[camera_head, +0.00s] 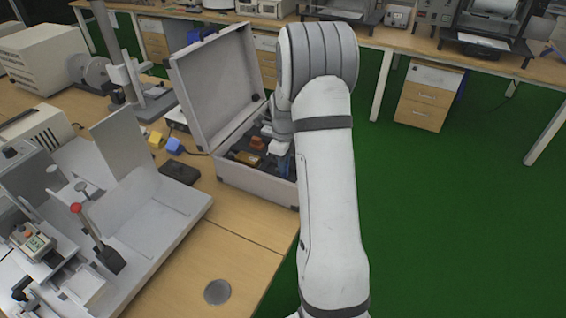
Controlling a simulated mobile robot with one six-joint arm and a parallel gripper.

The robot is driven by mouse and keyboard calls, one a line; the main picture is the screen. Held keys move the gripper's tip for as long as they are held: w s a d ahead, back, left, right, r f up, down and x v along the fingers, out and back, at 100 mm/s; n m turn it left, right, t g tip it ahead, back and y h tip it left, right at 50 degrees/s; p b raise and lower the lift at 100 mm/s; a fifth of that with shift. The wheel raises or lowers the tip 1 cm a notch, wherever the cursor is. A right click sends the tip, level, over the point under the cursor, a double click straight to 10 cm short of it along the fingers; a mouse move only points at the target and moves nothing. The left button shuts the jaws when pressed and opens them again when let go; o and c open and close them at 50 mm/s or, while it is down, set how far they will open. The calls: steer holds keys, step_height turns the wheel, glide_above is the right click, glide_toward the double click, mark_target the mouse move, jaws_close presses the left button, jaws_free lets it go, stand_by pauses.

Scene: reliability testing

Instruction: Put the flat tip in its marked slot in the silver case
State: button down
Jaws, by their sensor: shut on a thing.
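The silver case (250,187) stands open on the wooden bench, its lid raised at the left and back. Dark compartments inside hold an orange-brown item (247,158) and some blue parts. My gripper (277,147) is low over the right part of the open case, small and partly hidden by my own white arm. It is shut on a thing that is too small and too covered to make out. I cannot pick out the flat tip or its marked slot. My arm covers the right end of the case.
A grey-white test machine with a red-knobbed lever (92,232) fills the bench at the left. A dark box (179,173), a blue block (174,146) and a yellow block (156,139) lie left of the case. The front bench is clear around a round metal disc (217,292).

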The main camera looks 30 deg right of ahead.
steer(key=shift+f, duration=0.1)
steer(key=shift+f, duration=0.15)
steer(key=c, duration=1.3)
jaws_free()
steer(key=shift+c, duration=0.2)
step_height(320, 180, up, 12)
steer(key=s+a+r+n+t, duration=0.1)
steer(key=s+a+r+n, duration=0.6)
steer(key=s+a+n, duration=0.5)
steer(key=s+a+f+n+t, duration=0.1)
steer(key=s+a+n, duration=0.1)
steer(key=s+n, duration=0.5)
steer(key=s+a+n, duration=0.2)
steer(key=s+n, duration=0.5)
steer(key=n, duration=0.2)
steer(key=shift+s+f+t+b, duration=0.15)
steer(key=shift+f+t+b, duration=0.2)
steer(key=shift+t, duration=0.05)
steer(key=shift+a, duration=0.1)
